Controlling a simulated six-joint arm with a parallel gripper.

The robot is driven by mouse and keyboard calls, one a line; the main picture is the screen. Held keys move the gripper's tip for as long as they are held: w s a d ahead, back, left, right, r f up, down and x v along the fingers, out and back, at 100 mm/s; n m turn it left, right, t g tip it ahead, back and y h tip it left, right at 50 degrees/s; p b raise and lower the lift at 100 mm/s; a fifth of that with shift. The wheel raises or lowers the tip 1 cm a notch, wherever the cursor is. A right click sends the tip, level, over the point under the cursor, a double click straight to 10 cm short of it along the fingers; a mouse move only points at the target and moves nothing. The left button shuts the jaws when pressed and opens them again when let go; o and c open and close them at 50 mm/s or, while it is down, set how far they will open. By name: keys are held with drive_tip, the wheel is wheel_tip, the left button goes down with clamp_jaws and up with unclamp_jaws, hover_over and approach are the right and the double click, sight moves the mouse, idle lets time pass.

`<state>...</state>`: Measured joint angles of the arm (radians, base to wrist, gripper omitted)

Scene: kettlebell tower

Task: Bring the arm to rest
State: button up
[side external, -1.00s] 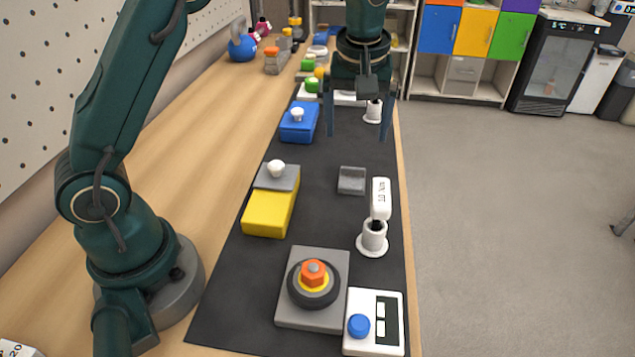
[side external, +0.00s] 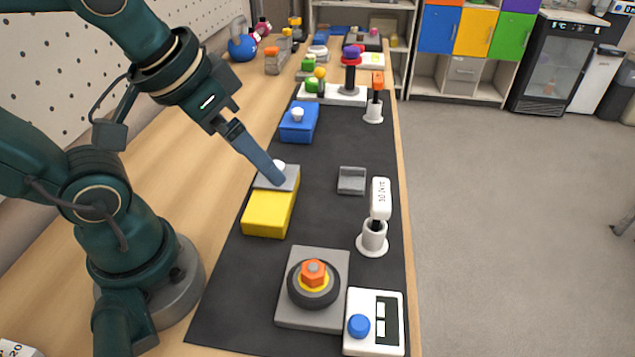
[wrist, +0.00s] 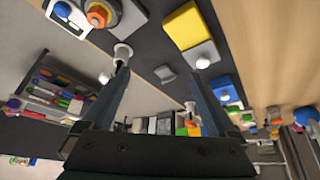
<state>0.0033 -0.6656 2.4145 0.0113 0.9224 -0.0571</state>
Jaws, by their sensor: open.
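My gripper (side external: 278,180) is tilted, with its fingers pointing down and to the right. In the side external view its fingertips overlap the grey end and white knob of the yellow box (side external: 268,212); I cannot tell how far above it they are. In the wrist view the two fingers of my gripper (wrist: 158,76) are apart, with nothing between them. The post with a purple and red top (side external: 352,62) stands upright on a white base at the back of the mat.
The black mat (side external: 330,145) carries a blue box (side external: 299,123), a small grey cradle (side external: 351,180), a white tag in a round holder (side external: 373,238), a grey block with an orange hex piece (side external: 313,285), and a white panel with a blue knob (side external: 374,320). Wooden table (side external: 180,165) lies bare on the left.

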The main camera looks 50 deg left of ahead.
drive_tip(key=shift+s+d+f+m, duration=0.1)
drive_tip(key=shift+s+f+m, duration=0.2)
drive_tip(key=shift+s+f, duration=0.2)
drive_tip(key=shift+o, duration=0.4)
